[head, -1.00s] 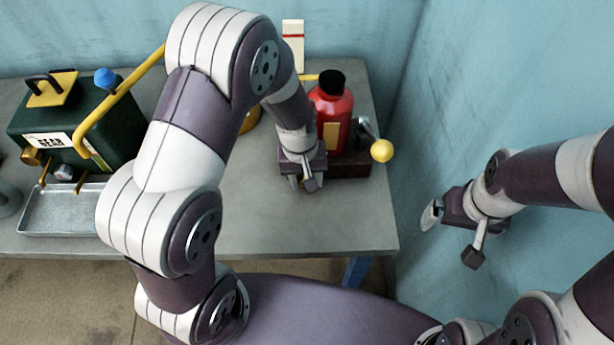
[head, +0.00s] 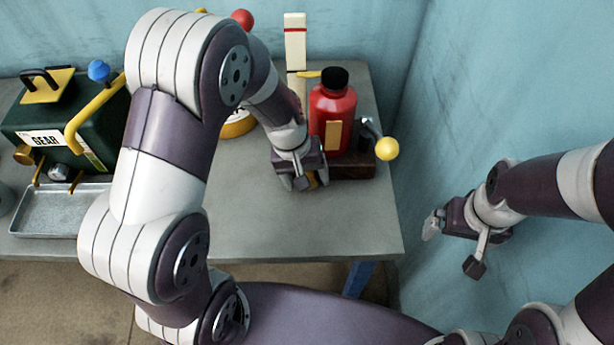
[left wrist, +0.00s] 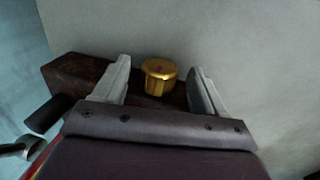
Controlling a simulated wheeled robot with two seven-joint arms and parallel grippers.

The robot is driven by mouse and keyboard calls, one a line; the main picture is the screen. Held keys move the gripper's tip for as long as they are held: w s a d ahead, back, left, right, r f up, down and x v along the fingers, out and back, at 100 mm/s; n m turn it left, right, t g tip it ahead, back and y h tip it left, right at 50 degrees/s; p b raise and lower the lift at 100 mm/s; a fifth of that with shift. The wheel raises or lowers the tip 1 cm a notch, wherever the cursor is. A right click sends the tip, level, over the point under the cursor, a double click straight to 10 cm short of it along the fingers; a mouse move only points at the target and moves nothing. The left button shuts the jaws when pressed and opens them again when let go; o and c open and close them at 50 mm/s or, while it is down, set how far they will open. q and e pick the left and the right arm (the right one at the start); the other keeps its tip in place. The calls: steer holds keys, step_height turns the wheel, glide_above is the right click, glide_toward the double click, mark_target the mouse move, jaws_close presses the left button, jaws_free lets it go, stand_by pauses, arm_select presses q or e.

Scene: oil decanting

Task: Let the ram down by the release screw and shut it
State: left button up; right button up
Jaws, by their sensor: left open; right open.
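The jack's red body (head: 333,118) with a black cap stands upright on a dark base (head: 352,168) near the table's right end. The brass release screw knob (left wrist: 159,77) sits at the base in the left wrist view. My left gripper (left wrist: 160,68) is open, with one finger on each side of the knob and a gap to both. In the head view my left gripper (head: 300,184) is at the base's front left, and its wrist hides part of the jack. My right gripper (head: 431,224) is open and empty, off the table's right side.
A lever with a yellow ball (head: 387,149) stands at the jack's right. A white post (head: 294,45) with a red stripe rises behind. A green GEAR box (head: 60,125) and a metal tray (head: 60,212) are at the left. The front middle of the table is clear.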

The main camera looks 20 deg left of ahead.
arm_select(q)
steer(key=p+v, duration=0.1)
steer(key=v, duration=1)
steer(key=shift+r, duration=0.4)
steer(key=s+a+m+y+p, duration=0.2)
steer(key=s+a+m+p, duration=0.1)
steer(key=s, duration=0.5)
steer(key=shift+s+a+m+t+p, duration=0.3)
steer(key=shift+s+a+t+p, duration=0.15)
steer(key=shift+a, duration=0.15)
steer(key=shift+w+f, duration=0.1)
